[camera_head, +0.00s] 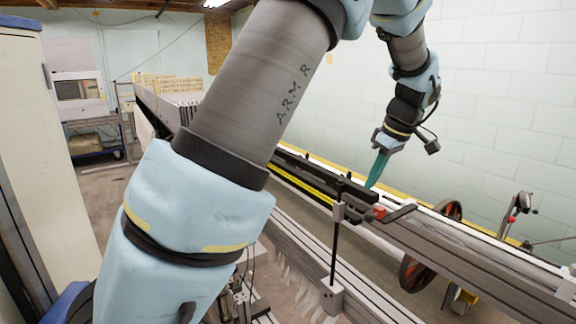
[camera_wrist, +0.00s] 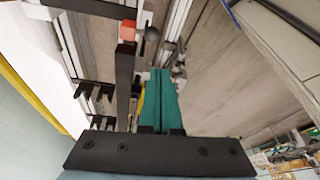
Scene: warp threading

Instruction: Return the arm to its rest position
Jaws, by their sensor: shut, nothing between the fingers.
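My gripper (camera_head: 372,180) has slim teal fingers that point down over the long dark rail of the machine (camera_head: 440,242) in the head view. In the wrist view my gripper (camera_wrist: 161,72) shows its two teal fingers side by side, shut, with nothing between them. The fingertips are close to the dark rail bar (camera_wrist: 126,85) and a red block (camera_wrist: 128,30). I cannot tell whether they touch anything. My arm bends over from the upper middle of the head view, and a large arm link hides part of the machine.
The red block also shows in the head view (camera_head: 379,212), beside a thin black upright rod (camera_head: 335,250). A spoked wheel (camera_head: 415,272) sits under the rail. A pale cabinet (camera_head: 45,150) stands at the left. A white block wall (camera_head: 500,100) is behind the arm.

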